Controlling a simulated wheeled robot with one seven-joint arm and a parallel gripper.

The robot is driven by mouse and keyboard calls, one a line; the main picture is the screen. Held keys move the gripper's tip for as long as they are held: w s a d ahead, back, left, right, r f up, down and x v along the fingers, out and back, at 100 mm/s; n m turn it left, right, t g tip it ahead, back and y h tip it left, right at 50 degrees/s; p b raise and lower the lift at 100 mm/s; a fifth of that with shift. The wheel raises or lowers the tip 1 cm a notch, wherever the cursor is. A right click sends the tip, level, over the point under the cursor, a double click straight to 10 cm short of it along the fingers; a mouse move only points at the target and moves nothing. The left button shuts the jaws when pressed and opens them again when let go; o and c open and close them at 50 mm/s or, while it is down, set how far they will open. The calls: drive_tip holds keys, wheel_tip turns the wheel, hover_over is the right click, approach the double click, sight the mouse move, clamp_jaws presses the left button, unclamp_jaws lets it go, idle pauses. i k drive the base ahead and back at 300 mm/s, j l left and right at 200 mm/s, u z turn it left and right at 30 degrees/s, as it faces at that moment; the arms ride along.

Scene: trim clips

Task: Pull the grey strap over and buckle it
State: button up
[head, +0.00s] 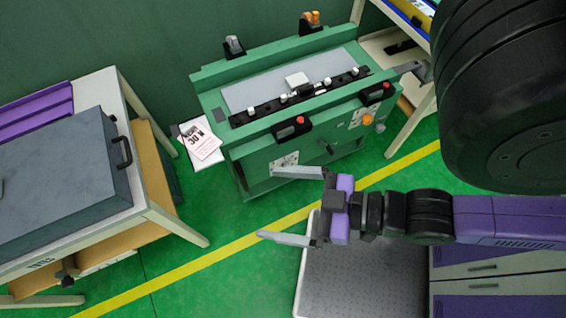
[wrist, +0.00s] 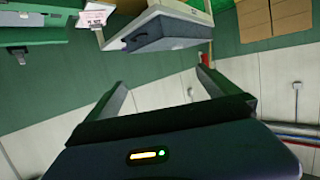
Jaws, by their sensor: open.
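I cannot pick out a grey strap or a buckle in either view. My gripper (head: 264,203) is open and empty in the head view, its two pale fingers pointing left over the green floor. It is in front of the green workbench (head: 243,152) and apart from it. In the wrist view the spread dark fingers (wrist: 163,75) have nothing between them. A grey case (head: 62,178) with a black handle lies on the left table, beyond the fingertips. It also shows in the wrist view (wrist: 165,32).
The workbench carries a grey panel (head: 262,92), a black strip with white clips (head: 284,99) and red-button boxes (head: 291,130). A printed card (head: 200,139) is at its left corner. The left table (head: 135,120) stands apart. Green floor (head: 215,205) with a yellow line lies between them.

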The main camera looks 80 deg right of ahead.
sight(235, 48)
drive_tip(key=l+z, duration=0.2)
drive_tip(key=z, duration=1.05)
